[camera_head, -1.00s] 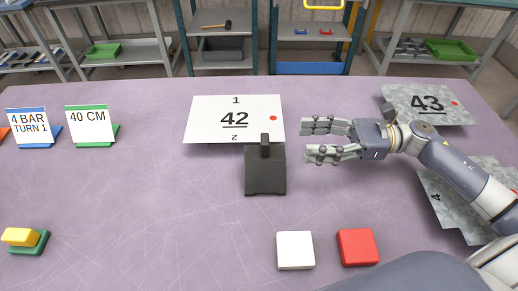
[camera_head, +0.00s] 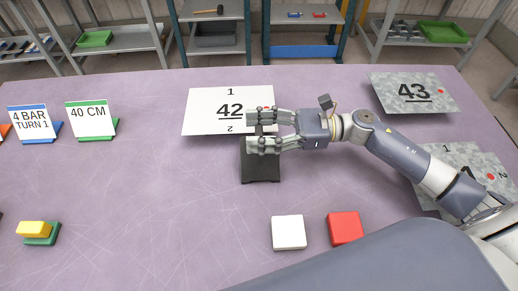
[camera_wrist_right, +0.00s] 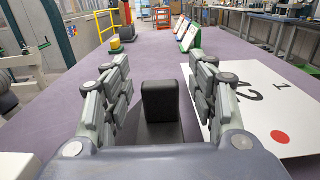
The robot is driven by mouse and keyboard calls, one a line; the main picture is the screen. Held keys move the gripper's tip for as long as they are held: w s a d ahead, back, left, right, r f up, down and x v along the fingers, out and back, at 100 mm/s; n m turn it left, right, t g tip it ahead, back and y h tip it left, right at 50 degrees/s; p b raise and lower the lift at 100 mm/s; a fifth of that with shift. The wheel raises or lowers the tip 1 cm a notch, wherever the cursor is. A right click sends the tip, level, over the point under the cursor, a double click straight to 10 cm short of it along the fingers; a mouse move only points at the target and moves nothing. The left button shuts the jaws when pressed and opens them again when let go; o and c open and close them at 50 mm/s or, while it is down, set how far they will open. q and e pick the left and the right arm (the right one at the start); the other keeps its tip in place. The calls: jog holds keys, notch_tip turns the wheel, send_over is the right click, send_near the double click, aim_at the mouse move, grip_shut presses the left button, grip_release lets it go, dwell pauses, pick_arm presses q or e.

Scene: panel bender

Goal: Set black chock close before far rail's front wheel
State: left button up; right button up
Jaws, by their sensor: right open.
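The black chock (camera_head: 260,169) stands on the purple table, a wedge-like block with an upright grip at its back. My right gripper (camera_head: 251,132) is open, its two fingers pointing left over the back of the chock. In the right wrist view, the chock's upright grip (camera_wrist_right: 161,103) stands between the open fingers, with a gap on each side. The fingers hide part of the grip in the head view. I see no rail or wheel in the head view. My left gripper is not in view.
A white plate marked 42 (camera_head: 205,112) lies just behind the chock. White (camera_head: 288,232) and red (camera_head: 345,228) blocks lie in front. A yellow-and-green block (camera_head: 36,233) and signs (camera_head: 91,121) stand left. A mottled plate marked 43 (camera_head: 412,92) lies right. The table's middle left is clear.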

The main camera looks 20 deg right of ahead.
grip_shut()
jog(key=shift+r, duration=0.15)
